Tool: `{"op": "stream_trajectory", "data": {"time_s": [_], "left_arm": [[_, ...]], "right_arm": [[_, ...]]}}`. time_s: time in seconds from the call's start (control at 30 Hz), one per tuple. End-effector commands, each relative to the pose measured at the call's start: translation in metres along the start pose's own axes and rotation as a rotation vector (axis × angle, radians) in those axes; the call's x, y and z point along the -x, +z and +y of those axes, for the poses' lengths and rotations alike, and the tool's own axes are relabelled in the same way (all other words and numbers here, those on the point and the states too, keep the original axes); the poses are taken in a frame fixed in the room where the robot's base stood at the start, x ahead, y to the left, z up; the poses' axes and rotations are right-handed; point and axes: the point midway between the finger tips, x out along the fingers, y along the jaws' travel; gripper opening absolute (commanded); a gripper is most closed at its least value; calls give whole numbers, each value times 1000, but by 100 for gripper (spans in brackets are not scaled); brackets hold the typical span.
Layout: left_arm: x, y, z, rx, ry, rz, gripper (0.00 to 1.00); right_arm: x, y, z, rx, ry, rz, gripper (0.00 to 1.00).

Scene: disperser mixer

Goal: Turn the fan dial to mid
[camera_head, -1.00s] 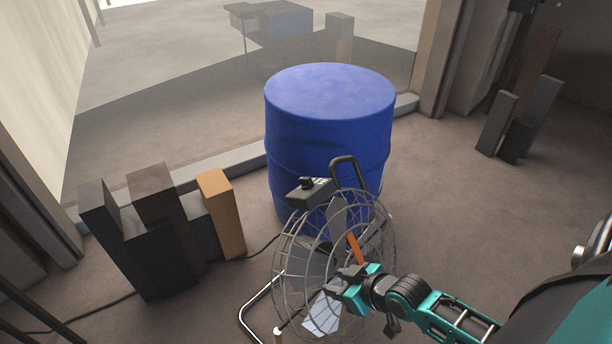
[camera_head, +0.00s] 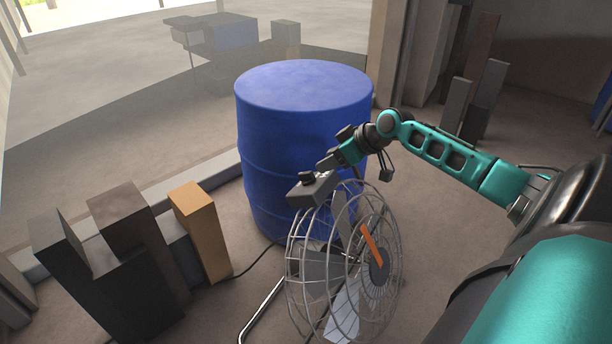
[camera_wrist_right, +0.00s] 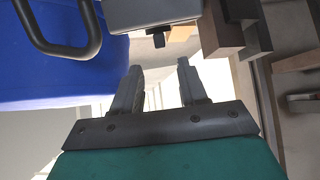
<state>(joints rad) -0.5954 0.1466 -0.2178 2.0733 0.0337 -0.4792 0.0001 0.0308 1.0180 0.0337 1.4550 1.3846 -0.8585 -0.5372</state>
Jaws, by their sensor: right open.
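The wire-caged fan (camera_head: 345,265) stands in front of the blue barrel. Its grey control box (camera_head: 312,190) sits on top, with a small black dial (camera_head: 306,178) on it. The box and the black dial (camera_wrist_right: 158,40) also show at the top of the right wrist view. My right gripper (camera_head: 326,163) is just above and to the right of the box, close to the dial but apart from it. In the wrist view its two fingers (camera_wrist_right: 160,82) are spread with nothing between them. The dial's marking cannot be read. My left gripper is not seen.
The blue barrel (camera_head: 300,140) stands right behind the fan. Dark blocks (camera_head: 105,270) and an orange-brown block (camera_head: 200,230) stand at left. The floor right of the fan is clear.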

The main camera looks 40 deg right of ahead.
Motion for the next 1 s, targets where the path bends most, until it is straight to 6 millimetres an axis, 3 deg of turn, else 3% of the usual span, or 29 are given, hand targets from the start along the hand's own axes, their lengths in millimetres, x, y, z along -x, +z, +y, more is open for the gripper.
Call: {"op": "stream_trajectory", "data": {"time_s": [0.3,0.5,0.7,1.0], "left_arm": [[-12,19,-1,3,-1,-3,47],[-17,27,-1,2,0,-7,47],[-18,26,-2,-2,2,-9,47],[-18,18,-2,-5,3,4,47]], "right_arm": [[-56,1,-1,-3,-1,3,43],[-83,1,0,-2,0,1,43],[-95,1,-1,-1,-1,-1,43],[-96,1,-1,0,-1,-1,42]]}}
